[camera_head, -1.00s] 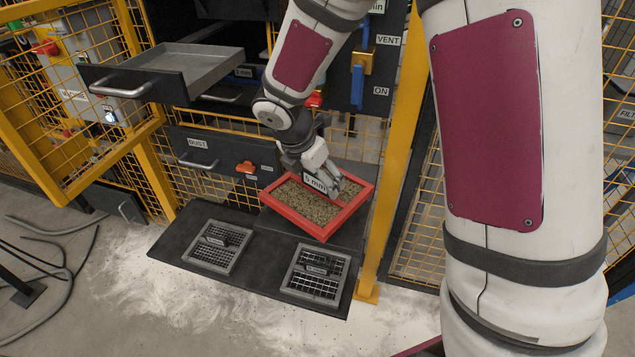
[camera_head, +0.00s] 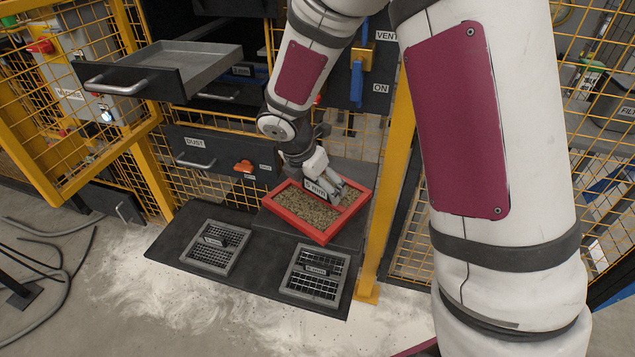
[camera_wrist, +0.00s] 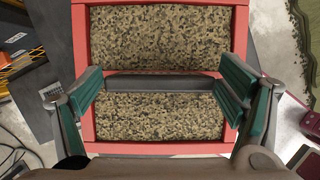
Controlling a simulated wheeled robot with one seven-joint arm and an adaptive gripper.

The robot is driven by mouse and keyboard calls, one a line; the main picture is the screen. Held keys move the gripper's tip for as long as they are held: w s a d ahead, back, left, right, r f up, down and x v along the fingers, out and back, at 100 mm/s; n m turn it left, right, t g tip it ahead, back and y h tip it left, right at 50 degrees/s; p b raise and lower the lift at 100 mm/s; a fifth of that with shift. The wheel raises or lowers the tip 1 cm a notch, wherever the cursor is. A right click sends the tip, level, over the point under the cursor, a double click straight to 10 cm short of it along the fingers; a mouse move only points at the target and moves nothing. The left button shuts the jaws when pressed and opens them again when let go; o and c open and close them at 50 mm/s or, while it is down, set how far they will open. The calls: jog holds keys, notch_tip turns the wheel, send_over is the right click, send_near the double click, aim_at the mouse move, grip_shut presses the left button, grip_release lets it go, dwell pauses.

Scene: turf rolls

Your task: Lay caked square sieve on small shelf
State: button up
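The caked square sieve (camera_head: 294,226) has a red frame filled with tan, grainy material and a grey handle bar across its middle, marked "5 mm". It is over the small dark raised shelf (camera_head: 345,238) at the right. I cannot tell whether it rests on the shelf or hangs just above it. My gripper (camera_head: 325,187) reaches down to the handle from above.
Two grey grid sieves, left (camera_head: 216,247) and right (camera_head: 315,274), lie on the wide dark platform (camera_head: 262,275). A yellow post (camera_head: 384,200) stands close to the red sieve's right. An open drawer (camera_head: 160,72) juts out at upper left. White powder (camera_head: 160,295) covers the floor in front.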

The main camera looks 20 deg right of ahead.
jog(key=shift+r, duration=0.1)
jog(key=p+v, duration=0.2)
jog(key=v, duration=1)
jog(key=shift+r, duration=0.2)
jog(key=s+d+r+m, duration=0.3)
jog(key=s+r+m, duration=0.2)
jog(key=s+m, duration=0.15)
jog(key=s+d+r+m, duration=0.3)
jog(key=s+r+m, duration=0.15)
jog(key=s, duration=0.25)
jog(key=s+a+r+m+y, duration=0.1)
jog(key=s+m+y, duration=0.3)
jog(key=s+m, duration=0.9)
jog(key=s, duration=0.3)
jog(key=shift+a+m, duration=0.3)
jog(key=shift+s, duration=0.1)
